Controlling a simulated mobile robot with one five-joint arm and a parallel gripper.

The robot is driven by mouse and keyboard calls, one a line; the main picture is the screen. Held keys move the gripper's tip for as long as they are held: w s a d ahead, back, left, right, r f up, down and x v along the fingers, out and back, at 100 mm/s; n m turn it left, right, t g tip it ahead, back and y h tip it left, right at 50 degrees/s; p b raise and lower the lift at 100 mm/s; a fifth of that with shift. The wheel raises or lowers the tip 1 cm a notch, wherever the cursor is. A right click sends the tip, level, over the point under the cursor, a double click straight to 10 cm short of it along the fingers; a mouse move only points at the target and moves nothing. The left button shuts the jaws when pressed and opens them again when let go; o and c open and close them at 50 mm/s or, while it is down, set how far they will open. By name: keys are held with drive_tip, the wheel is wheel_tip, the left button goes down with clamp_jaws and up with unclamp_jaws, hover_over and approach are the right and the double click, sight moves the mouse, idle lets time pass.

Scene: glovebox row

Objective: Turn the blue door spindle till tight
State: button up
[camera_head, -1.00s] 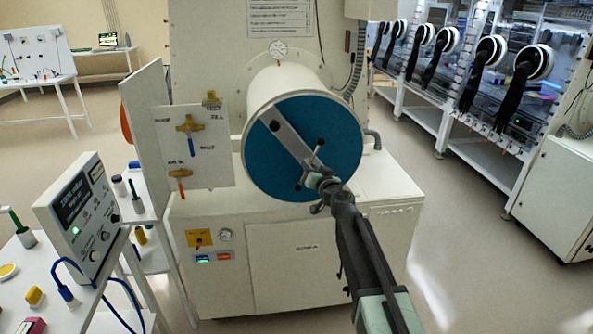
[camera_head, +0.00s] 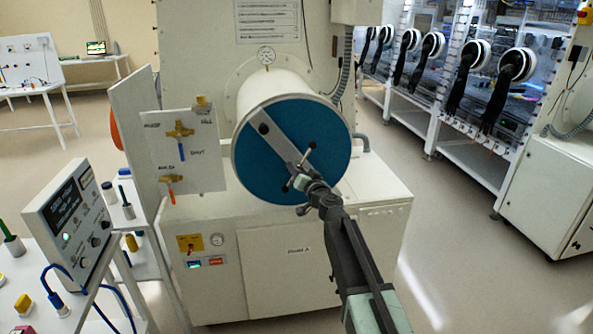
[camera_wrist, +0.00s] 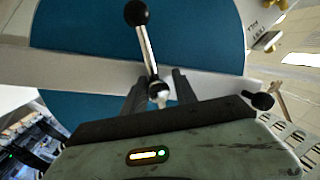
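The round blue door (camera_head: 325,160) closes the end of a white cylindrical chamber. A grey bar (camera_head: 277,143) runs diagonally across it. The spindle (camera_head: 303,166) is on the bar near the middle of the door, with thin metal arms ending in black knobs. My gripper (camera_head: 313,187) is at the spindle, partly covering it. One black knob (camera_wrist: 136,12) points up, and another (camera_wrist: 262,101) shows at right. Finger contact cannot be made out.
A valve panel (camera_head: 182,152) stands left of the door. A control box (camera_head: 70,215) on a white table is at the near left. A pressure gauge (camera_head: 266,56) sits above the chamber. Open floor lies to the right, before the glovebox row (camera_head: 470,110).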

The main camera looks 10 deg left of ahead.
drive_tip(key=shift+d, duration=0.15)
drive_tip(key=v, duration=0.7)
drive_tip(key=shift+s+d, duration=0.2)
drive_tip(key=shift+s, duration=0.05)
